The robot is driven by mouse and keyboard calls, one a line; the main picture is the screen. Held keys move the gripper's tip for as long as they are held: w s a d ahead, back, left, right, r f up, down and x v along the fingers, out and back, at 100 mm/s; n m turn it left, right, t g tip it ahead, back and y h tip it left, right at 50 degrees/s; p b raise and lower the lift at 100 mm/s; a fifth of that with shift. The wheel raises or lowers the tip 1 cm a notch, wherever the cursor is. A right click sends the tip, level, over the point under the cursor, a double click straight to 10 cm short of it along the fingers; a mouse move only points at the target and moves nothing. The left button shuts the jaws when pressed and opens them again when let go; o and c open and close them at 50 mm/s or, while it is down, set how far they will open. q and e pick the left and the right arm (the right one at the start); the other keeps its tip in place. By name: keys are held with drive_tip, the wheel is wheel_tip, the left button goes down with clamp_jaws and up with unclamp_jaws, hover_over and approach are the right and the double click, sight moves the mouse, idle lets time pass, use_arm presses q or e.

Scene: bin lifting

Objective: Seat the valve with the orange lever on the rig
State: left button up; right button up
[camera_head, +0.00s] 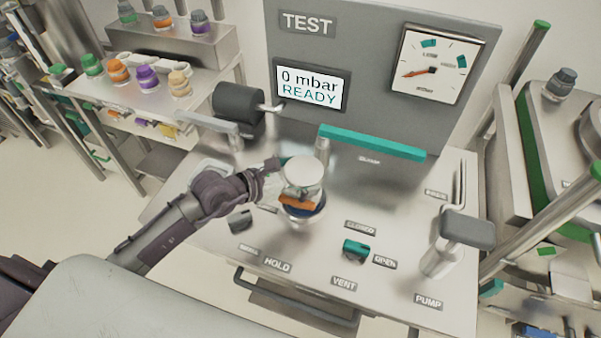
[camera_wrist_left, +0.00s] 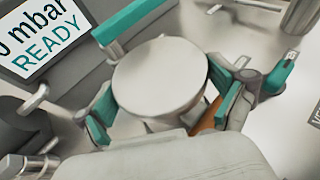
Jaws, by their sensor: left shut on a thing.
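The valve with the orange lever has a round, pale metal top (camera_head: 302,170) and an orange lever (camera_head: 297,202) on its near side. My left gripper (camera_head: 284,186) is shut on it from the left. In the left wrist view the valve's round top (camera_wrist_left: 160,75) lies between the teal finger pads, with the orange lever (camera_wrist_left: 208,116) partly hidden by a finger. The valve is over a dark blue ring (camera_head: 304,214) on the rig's bench (camera_head: 325,245). I cannot tell whether it is fully down. My right gripper is not in view.
Behind the valve are a teal clamp bar (camera_head: 372,142) and a panel with a display (camera_head: 309,88) reading 0 mbar READY. A teal vent knob (camera_head: 356,249) and a grey pump handle (camera_head: 467,230) stand to the right. A shelf (camera_head: 130,72) at left holds several coloured valves.

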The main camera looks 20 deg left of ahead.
use_arm(q)
drive_tip(key=shift+f+b, duration=0.95)
drive_tip(key=shift+f, duration=0.15)
idle(0.4)
idle(0.3)
drive_tip(key=o, duration=1.4)
drive_tip(key=shift+s+f, duration=0.1)
drive_tip(key=shift+f, duration=0.1)
drive_tip(key=shift+r+p, duration=4.35)
drive_tip(key=shift+r, duration=0.25)
